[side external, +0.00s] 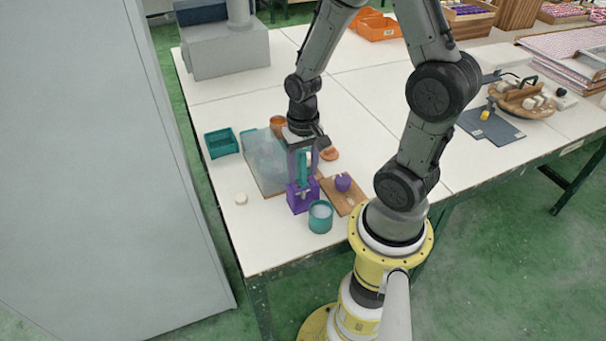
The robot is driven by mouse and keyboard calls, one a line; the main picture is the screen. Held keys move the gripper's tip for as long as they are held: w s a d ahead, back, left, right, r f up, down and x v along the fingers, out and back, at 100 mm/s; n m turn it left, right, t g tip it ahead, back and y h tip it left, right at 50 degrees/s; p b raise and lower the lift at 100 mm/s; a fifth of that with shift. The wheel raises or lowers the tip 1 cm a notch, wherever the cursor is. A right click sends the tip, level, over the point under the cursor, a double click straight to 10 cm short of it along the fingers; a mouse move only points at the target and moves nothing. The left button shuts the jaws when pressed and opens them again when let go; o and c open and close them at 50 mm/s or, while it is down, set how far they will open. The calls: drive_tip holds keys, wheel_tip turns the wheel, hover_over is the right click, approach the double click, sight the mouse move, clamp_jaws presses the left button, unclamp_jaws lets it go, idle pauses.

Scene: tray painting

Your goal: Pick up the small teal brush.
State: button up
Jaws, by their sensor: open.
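The small teal brush (302,165) stands upright in a purple holder (301,199) near the table's front left edge. My gripper (303,171) points down directly above the holder. Its jaws are open, with the teal brush showing between the two fingers. I cannot tell whether either finger touches the brush. The lower end of the brush is hidden in the holder.
A teal cup (320,218) stands right in front of the holder. A small purple pot (343,182) sits on a wooden board (335,198) to the right. A pale grey panel (262,156) and a teal bin (221,143) are to the left. An orange pot (278,123) is behind.

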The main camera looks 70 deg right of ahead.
drive_tip(key=shift+c, duration=0.3)
clamp_jaws()
